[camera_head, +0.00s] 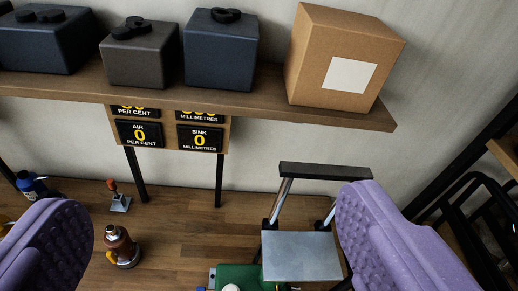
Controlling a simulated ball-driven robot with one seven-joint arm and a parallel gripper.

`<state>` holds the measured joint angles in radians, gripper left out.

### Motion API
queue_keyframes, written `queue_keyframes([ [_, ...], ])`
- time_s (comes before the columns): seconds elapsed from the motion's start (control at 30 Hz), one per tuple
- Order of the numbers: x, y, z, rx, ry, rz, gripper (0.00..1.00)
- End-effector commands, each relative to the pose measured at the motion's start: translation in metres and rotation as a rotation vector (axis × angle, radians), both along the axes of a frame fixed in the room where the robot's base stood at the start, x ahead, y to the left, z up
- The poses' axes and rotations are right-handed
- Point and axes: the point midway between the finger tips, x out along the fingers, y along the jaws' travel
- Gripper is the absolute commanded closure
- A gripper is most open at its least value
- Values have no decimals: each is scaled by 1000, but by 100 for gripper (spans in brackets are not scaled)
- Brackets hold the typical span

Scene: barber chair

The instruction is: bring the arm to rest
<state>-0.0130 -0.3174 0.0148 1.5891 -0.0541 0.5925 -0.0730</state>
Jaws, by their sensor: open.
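My gripper (215,245) shows in the head camera view as two purple, studded finger pads. One pad is at the lower left and the other at the lower right. They are wide apart, with nothing held between them. The rest of my arm is out of view.
A wooden shelf (260,99) spans the top, bearing dark boxes (222,50) and a cardboard box (345,55).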

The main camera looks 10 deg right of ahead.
Motion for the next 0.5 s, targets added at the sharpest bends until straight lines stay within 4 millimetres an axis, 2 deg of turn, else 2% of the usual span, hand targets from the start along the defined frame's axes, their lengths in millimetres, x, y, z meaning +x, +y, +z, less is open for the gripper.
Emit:
queue_keyframes([
  [0.03, -10, -4, 16, 57, -33, -15, 2],
  [0.17, -20, -8, 33, 130, -66, -29, 2],
  [0.4, -19, -8, 32, 131, -65, -29, 2],
  [0.5, -19, -8, 21, 130, -65, -29, 2],
])
